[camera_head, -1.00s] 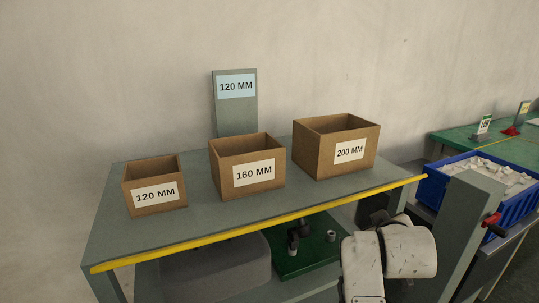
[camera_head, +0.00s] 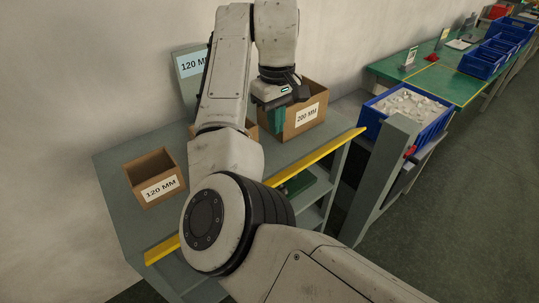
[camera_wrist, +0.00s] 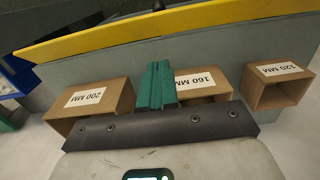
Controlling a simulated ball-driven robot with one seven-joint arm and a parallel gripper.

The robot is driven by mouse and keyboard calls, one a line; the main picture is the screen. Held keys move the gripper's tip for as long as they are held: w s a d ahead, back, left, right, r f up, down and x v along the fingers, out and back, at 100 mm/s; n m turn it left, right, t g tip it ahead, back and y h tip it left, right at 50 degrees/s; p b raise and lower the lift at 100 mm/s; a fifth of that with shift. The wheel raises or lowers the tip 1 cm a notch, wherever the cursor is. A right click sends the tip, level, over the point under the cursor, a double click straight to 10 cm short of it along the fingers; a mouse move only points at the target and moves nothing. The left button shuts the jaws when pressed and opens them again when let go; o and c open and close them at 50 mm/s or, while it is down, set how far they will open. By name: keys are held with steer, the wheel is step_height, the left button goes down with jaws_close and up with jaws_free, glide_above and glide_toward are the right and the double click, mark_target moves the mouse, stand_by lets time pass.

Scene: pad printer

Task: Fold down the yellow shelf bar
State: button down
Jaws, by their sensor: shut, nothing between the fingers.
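The yellow shelf bar (camera_head: 322,154) runs along the front edge of the grey shelf table (camera_head: 125,210). My arm hides its middle in the head view. The bar also crosses the top of the wrist view (camera_wrist: 225,15), apart from my fingers. My gripper (camera_head: 277,122) is over the table in front of the 200 MM box, with green fingers pointing down. In the wrist view the fingers (camera_wrist: 157,85) are together, with nothing between them, and overlap the 160 MM box. I cannot tell whether they touch anything.
Open cardboard boxes stand on the table: 120 MM (camera_head: 155,187), 200 MM (camera_head: 305,117) and 160 MM (camera_wrist: 205,90), the last mostly behind my arm. A 120 MM sign (camera_head: 190,68) stands behind. A filled blue bin (camera_head: 405,120) is at right. Floor is clear at far right.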

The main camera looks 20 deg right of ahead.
steer(key=p, duration=0.1)
glide_toward(279, 179)
steer(key=shift+w+a+f, duration=0.2)
steer(key=shift+w+f, duration=0.3)
steer(key=shift+w, duration=0.1)
steer(key=shift+w+a+f, duration=0.15)
steer(key=shift+w+f, duration=0.4)
steer(key=s+f, duration=0.1)
steer(key=f+p, duration=0.1)
steer(key=shift+s+d+f, duration=0.3)
steer(key=shift+s+f, duration=0.05)
steer(key=shift+s, duration=0.05)
steer(key=shift+s+d+f, duration=0.15)
steer(key=shift+s+f, duration=0.15)
steer(key=shift+f, duration=0.1)
steer(key=shift+f, duration=0.15)
